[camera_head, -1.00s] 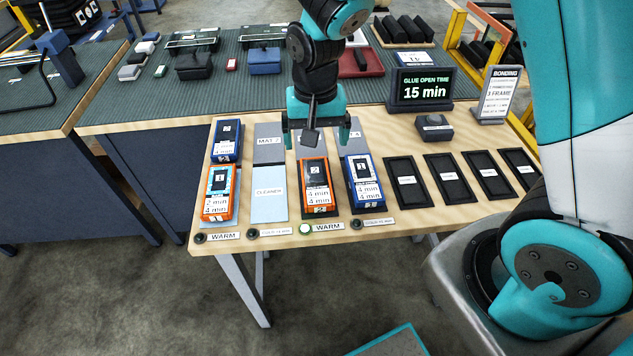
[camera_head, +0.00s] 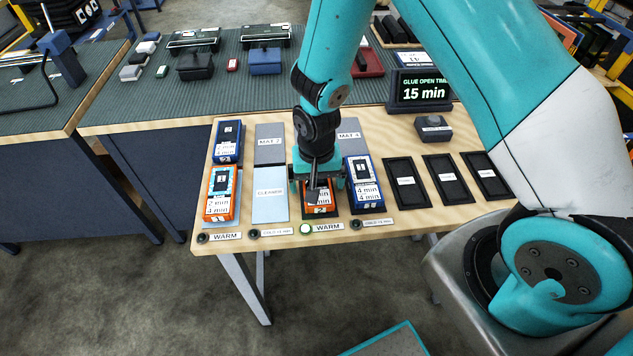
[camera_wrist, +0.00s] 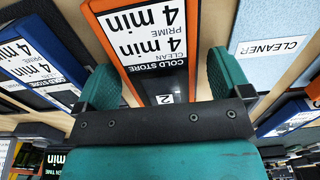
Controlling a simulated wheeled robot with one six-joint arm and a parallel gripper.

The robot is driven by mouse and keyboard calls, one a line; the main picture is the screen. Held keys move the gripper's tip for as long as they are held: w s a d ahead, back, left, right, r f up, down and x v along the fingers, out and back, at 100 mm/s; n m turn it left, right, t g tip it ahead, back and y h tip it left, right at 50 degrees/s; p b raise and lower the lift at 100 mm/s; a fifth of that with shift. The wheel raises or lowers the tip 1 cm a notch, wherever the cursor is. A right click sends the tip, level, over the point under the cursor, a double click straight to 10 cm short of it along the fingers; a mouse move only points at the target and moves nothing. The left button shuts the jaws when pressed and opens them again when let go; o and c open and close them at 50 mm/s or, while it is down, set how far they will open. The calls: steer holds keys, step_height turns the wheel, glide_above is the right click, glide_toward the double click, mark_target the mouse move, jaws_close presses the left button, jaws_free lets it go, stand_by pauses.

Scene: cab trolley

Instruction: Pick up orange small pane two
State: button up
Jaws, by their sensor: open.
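The orange small pane two (camera_head: 318,209) lies on a dark mat in the front row, its upper part hidden by my gripper (camera_head: 317,184). In the wrist view the pane (camera_wrist: 118,52) shows an orange edge, a white label reading "4 min" and "COLD STORE", and a small "2". My gripper (camera_wrist: 165,88) is open there, with one teal finger on each side of the pane. I cannot tell whether the fingers touch it.
A blue pane (camera_head: 364,190) stands close to the right; it also shows at the wrist view's left (camera_wrist: 38,68). A light blue CLEANER mat (camera_head: 269,203) is on the left, with another orange pane (camera_head: 219,196) beyond it. Empty black trays (camera_head: 406,182) line the right.

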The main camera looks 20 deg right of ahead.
steer(key=c, duration=1.1)
steer(key=shift+r, duration=0.1)
